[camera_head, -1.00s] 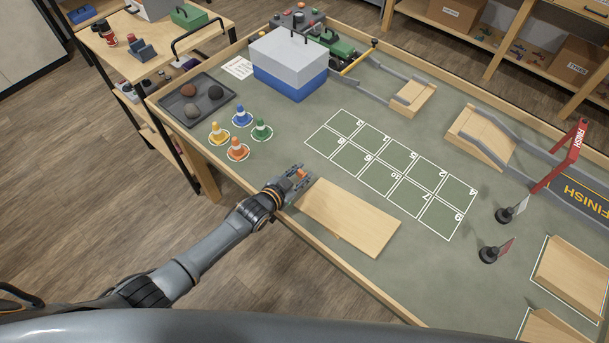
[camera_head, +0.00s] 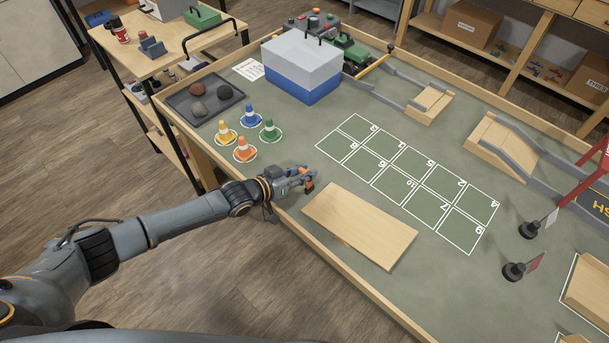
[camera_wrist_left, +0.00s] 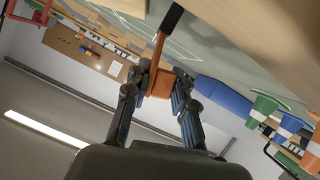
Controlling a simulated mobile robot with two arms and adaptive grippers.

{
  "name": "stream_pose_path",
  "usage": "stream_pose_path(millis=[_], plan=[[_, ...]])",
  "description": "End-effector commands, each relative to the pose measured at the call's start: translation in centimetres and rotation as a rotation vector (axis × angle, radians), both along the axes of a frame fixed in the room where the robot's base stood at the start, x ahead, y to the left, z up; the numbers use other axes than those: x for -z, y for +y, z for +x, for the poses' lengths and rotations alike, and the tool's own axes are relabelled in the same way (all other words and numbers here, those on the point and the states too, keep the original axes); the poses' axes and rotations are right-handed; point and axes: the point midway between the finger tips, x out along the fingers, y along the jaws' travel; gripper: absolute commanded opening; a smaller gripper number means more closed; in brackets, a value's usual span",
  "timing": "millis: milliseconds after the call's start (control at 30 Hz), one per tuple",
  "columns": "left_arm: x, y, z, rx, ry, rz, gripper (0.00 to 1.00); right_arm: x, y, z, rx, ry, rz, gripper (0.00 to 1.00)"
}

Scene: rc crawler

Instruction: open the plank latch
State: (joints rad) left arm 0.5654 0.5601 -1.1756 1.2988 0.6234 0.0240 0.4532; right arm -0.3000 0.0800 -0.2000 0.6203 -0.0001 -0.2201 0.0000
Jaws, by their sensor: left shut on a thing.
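A pale wooden plank (camera_head: 362,225) lies near the front edge of the table, slightly raised. My left gripper (camera_head: 306,181) is at its far left corner, shut on an orange piece (camera_wrist_left: 160,84) that I take for the latch handle. In the left wrist view, my left gripper (camera_wrist_left: 158,88) has its fingers on both sides of this piece. A thin orange bar runs from it to a black end (camera_wrist_left: 172,18). The latch's mounting is not clear. My right gripper is not in view.
Several small cones (camera_head: 246,150) stand left of my gripper, beside a dark tray of stones (camera_head: 203,98). A blue and white box (camera_head: 302,68) stands behind. A numbered white grid (camera_head: 410,183) lies flat on the mat, clear of objects.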

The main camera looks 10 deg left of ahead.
Motion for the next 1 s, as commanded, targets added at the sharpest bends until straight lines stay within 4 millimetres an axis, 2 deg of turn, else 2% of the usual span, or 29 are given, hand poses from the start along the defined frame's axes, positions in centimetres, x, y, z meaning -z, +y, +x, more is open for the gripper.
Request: stream_pose_path(millis=[33, 333, 367, 433, 767, 1000], plan=[[-0.3, 0.5, 0.5, -0.007, -0.007, 0.005, 0.0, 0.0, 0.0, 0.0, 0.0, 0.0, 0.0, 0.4], [-0.3, 0.6, 0.5, -0.009, -0.007, 0.005, 0.0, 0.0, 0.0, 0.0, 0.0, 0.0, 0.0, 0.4], [-0.3, 0.6, 0.5, -0.009, -0.007, 0.005, 0.29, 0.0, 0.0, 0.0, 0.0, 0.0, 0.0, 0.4], [-0.3, 0.6, 0.5, -0.008, -0.007, 0.005, 0.43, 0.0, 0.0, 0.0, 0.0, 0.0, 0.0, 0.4], [-0.1, 0.4, 0.1, -0.003, -0.002, 0.003, 0.43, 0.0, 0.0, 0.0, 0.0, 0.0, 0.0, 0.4], [-1.1, 2.4, -2.2, -0.004, 0.001, 0.004, 0.43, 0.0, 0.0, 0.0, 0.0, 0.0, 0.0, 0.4]])
